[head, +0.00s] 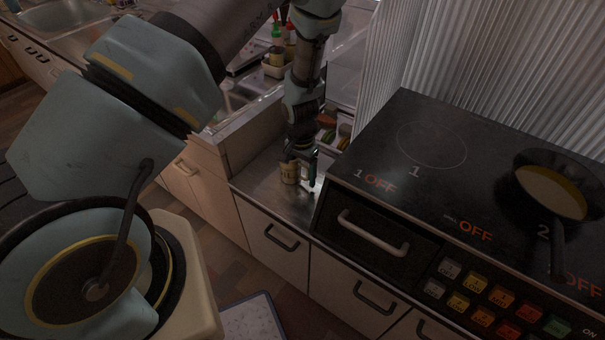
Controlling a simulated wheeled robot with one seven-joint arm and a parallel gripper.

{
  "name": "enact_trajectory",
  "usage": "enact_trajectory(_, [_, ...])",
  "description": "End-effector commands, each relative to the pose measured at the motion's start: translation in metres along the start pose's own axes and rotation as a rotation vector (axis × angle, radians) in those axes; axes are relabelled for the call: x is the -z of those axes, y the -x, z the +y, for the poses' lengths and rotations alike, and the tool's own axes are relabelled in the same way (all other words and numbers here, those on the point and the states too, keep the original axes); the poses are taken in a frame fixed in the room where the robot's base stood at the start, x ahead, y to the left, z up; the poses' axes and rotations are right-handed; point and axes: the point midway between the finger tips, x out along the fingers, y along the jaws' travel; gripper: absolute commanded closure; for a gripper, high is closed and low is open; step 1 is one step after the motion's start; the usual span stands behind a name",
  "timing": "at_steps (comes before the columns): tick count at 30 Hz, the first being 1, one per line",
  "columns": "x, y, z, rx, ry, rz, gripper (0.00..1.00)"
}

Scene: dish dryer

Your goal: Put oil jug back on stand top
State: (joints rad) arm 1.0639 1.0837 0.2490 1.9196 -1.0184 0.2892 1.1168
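A small tan jug-like container (289,172), which looks like the oil jug, is at the low steel stand top (268,190) left of the stove. It looks upright. My gripper (302,168) points down right at it, with dark finger parts beside its right side. The gripper covers part of the jug. I cannot tell whether the fingers are closed on it, or whether its base touches the steel surface.
The black stove (420,190) stands right of the stand top, with a frying pan (550,195) on it. A corrugated metal panel (480,60) rises behind. A sink (62,15) and a bin with bottles (280,62) are farther back. Colourful items (335,130) sit behind my gripper.

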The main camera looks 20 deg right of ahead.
Motion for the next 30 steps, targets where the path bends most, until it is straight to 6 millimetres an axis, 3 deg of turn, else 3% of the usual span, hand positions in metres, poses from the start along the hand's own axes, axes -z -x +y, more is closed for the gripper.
enact_trajectory(4, [0.000, 0.000, 0.000, 0.000, 0.000, 0.000, 0.13])
enact_trajectory(15, [0.001, 0.008, 0.001, 0.000, -0.001, 0.002, 0.13])
enact_trajectory(30, [0.001, 0.103, 0.000, 0.001, -0.001, 0.003, 0.13])
